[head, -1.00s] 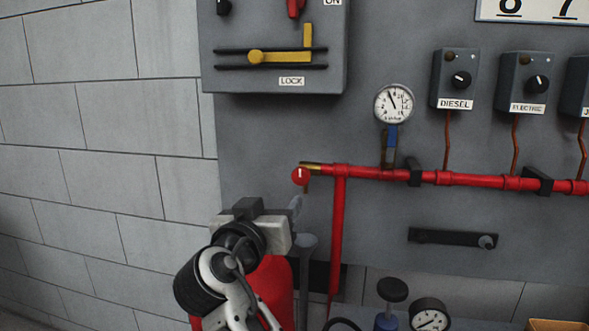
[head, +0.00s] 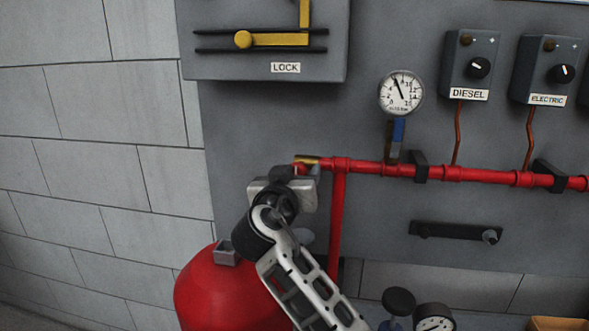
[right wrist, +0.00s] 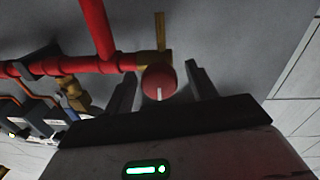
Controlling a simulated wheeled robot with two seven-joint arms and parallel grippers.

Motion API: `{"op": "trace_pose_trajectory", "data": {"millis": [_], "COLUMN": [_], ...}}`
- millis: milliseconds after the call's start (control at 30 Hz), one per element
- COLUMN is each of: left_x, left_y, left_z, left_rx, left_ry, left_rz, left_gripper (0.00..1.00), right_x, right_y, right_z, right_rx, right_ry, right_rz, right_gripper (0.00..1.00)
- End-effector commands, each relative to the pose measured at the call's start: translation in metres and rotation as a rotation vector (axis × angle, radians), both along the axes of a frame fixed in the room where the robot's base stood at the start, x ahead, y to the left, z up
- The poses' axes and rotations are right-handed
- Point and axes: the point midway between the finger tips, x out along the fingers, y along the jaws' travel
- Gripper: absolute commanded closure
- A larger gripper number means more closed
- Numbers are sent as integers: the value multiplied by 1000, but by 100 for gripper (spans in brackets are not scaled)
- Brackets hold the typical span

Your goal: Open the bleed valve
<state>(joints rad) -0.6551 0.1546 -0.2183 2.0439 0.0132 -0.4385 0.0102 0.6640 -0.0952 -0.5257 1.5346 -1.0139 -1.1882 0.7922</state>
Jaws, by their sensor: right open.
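The bleed valve's round red knob (right wrist: 158,81), with a white mark, sits at the brass end fitting (right wrist: 152,60) of the red pipe. In the right wrist view the knob lies between the two dark fingers of my right gripper (right wrist: 161,76), which is open. A gap shows on each side of the knob. In the head view my right gripper (head: 296,174) is at the pipe's left end and covers most of the knob; the brass piece (head: 306,159) shows above it. My left gripper is not in view.
The red pipe (head: 455,173) runs right along the grey panel, with a branch (head: 338,230) going down. A pressure gauge (head: 401,92) stands above it. A lock box (head: 265,60) is above left. A red tank (head: 225,292) stands below, behind my arm.

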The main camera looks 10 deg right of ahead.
Motion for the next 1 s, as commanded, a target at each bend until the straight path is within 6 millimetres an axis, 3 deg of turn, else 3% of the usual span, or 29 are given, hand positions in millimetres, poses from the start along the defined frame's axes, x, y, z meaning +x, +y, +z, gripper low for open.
{"op": "trace_pose_trajectory", "data": {"millis": [233,367,400,767,1000], "left_x": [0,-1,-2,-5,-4], "left_y": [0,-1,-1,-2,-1], "left_z": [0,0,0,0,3], "left_rx": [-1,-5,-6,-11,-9], "left_ry": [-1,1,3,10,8], "left_rz": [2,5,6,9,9], "left_gripper": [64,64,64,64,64], "right_x": [0,0,0,0,0], "right_y": [0,0,0,0,-1], "right_z": [0,0,0,0,-1], "right_rx": [0,0,0,-39,-170], "right_ry": [0,0,1,18,74], "right_rz": [0,0,0,-2,-3], "right_gripper": [46,82,87,87,87]}}
